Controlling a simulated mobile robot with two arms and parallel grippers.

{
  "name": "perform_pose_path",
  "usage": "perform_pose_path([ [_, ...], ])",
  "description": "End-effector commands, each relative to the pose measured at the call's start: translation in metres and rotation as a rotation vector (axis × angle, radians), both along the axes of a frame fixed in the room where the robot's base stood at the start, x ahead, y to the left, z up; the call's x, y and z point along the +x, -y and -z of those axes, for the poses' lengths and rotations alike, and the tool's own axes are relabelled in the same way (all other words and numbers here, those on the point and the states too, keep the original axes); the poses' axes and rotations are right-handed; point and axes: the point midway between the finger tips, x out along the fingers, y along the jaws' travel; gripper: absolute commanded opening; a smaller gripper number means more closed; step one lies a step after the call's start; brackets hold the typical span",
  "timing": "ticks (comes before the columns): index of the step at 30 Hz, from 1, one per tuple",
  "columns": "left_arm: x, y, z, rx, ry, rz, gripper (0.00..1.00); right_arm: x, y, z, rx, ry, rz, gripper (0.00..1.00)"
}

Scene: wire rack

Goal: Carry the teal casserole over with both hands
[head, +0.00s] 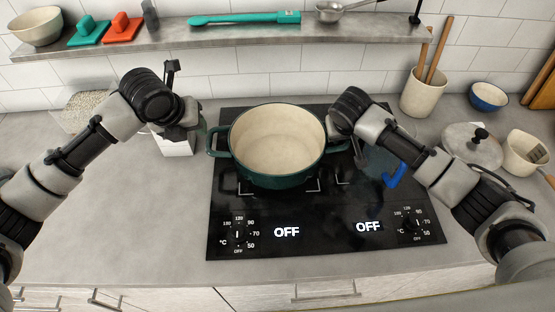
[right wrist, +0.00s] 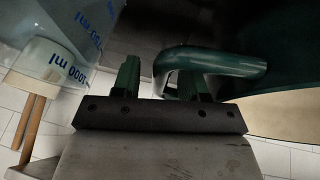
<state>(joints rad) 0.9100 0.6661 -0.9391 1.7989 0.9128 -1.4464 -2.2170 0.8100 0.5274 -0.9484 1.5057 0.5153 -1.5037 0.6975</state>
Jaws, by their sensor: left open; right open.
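The teal casserole (head: 278,178), open and cream inside, stands upright on the black cooktop (head: 330,235), with a loop handle on each side. My left gripper (head: 197,130) is open beside the left handle (head: 215,143); whether it touches is unclear. My right gripper is mostly hidden behind its own wrist at the pot's right side in the head view. In the right wrist view, the right gripper (right wrist: 160,82) is open, with its fingers on either side of part of the right handle (right wrist: 225,63).
A clear measuring jug with a blue handle (head: 395,175) stands close right of the pot; its markings show in the right wrist view (right wrist: 85,40). A lid (head: 472,150) and utensil crock (head: 422,95) are farther right. A shelf (head: 240,38) runs above. The left counter front is clear.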

Motion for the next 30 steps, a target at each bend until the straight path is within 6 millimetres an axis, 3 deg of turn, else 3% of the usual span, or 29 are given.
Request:
perform_pose_path([
  [8, -0.007, -0.003, -0.016, 0.001, 0.000, 0.000, 0.43, -0.003, -0.002, -0.007, 0.001, 0.001, -0.001, 0.43],
  [21, -0.006, -0.003, -0.015, 0.000, 0.000, 0.000, 0.43, -0.035, -0.018, -0.085, 0.001, 0.003, -0.002, 0.43],
  [30, -0.007, -0.003, -0.015, 0.000, 0.000, 0.000, 0.43, -0.045, -0.022, -0.109, 0.000, 0.000, 0.000, 0.43],
])
